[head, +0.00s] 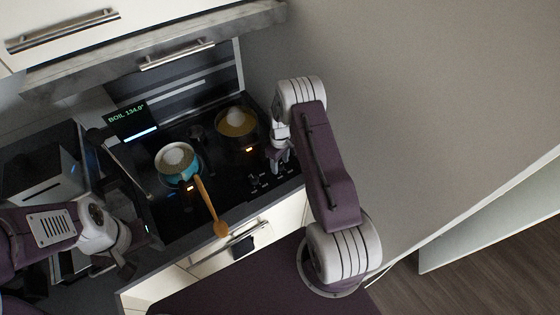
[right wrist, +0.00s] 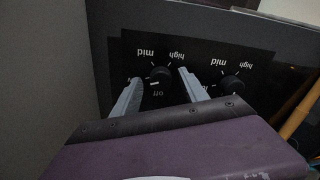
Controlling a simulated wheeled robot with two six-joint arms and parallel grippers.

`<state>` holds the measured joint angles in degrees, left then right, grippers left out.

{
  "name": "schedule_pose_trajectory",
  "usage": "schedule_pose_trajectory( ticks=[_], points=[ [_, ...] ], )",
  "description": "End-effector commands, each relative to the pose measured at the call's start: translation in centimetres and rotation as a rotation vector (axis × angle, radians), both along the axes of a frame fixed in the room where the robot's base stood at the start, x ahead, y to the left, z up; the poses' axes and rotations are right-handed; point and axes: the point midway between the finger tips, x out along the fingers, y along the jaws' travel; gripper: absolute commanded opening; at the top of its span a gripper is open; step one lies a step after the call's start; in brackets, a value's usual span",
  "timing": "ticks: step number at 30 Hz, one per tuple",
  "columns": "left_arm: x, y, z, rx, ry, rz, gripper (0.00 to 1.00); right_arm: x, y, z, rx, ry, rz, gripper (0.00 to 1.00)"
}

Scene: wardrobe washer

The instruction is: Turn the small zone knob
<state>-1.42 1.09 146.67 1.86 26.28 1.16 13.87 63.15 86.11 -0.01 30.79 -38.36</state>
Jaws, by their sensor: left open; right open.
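In the right wrist view a black round knob (right wrist: 160,75) with a pale pointer mark sits on the black panel, with the words off, mid and high around it, upside down. My right gripper (right wrist: 159,80) is open, one fingertip on each side of this knob; whether they touch it I cannot tell. A second knob (right wrist: 232,82) with similar words sits to the right, outside the fingers. No label shows which zone either knob belongs to. In the head view my right gripper (head: 281,164) is low over the right end of the cooktop. My left gripper (head: 124,266) is open near the counter's left front.
A teal pot (head: 166,171) and a yellow pan (head: 236,122) stand on the cooktop (head: 170,222). A wooden spoon (head: 211,205) sticks out past the cooktop's front. A display (head: 131,114) reads BOIL 134.0°. A grey wall (head: 400,100) stands close on the right.

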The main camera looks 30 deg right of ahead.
Motion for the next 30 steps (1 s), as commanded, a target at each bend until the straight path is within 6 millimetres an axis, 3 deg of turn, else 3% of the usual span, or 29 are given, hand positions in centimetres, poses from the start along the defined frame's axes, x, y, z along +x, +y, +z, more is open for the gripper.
schedule_pose_trajectory(
  ticks=[8,14,23,30],
  points=[
    [0.0,0.0,0.1,0.0,0.0,0.0,0.51,0.0,0.0,-0.5,0.0,-0.001,0.0,0.51],
    [0.0,0.0,0.1,0.0,0.0,0.0,0.51,0.0,0.0,-0.4,0.0,-0.001,0.0,0.01],
    [0.0,0.0,-0.1,0.0,0.0,0.0,0.51,0.0,0.0,-0.5,0.0,-0.001,0.025,0.0],
    [0.0,0.0,-1.0,0.0,0.0,0.0,0.51,0.0,0.0,-0.6,0.0,-0.002,0.152,0.0]
  ],
)
